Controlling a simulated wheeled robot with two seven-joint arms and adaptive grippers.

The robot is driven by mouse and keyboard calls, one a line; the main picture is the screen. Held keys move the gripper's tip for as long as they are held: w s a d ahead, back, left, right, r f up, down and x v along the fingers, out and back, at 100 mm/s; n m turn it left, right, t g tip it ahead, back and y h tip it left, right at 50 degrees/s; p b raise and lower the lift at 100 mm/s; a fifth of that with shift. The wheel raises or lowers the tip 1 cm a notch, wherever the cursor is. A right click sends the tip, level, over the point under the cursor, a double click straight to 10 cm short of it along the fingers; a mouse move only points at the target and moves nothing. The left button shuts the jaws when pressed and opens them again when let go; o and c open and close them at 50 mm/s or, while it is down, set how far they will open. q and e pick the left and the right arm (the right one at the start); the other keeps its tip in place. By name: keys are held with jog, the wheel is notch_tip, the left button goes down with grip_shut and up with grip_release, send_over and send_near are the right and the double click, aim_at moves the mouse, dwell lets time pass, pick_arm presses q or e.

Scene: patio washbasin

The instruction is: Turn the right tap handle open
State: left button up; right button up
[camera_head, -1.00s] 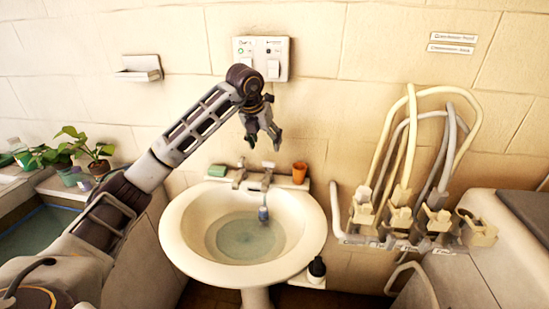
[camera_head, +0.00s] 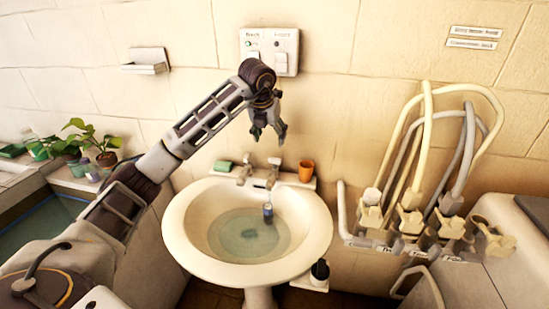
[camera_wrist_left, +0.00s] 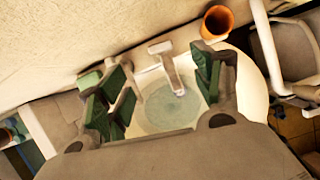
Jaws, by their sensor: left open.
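The washbasin (camera_head: 178,235) has two metal taps at its back edge. The right tap (camera_head: 273,172) stands beside the left tap (camera_head: 245,171). My left gripper (camera_head: 269,136) is open and empty, above the right tap and apart from it in the head view. In the left wrist view, the right tap (camera_wrist_left: 163,50) shows between the two spread green-padded fingers of my left gripper (camera_wrist_left: 160,88), farther off. The left tap (camera_wrist_left: 124,102) is partly hidden by the left finger. My right gripper is not in view.
An orange cup (camera_head: 306,171) and a green sponge (camera_head: 223,166) flank the taps. A switch panel (camera_head: 270,50) is on the wall behind my gripper. Hoses (camera_head: 470,150) stand at the right.

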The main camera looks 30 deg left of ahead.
aim_at(275, 158)
pick_arm(q)
jog(key=x, duration=1.2)
jog(key=shift+w+f, duration=0.15)
jog(key=shift+f, duration=0.15)
jog(key=c, duration=1)
jog(key=shift+n+y, duration=0.3)
jog(key=shift+n, duration=0.4)
jog(key=o, duration=1)
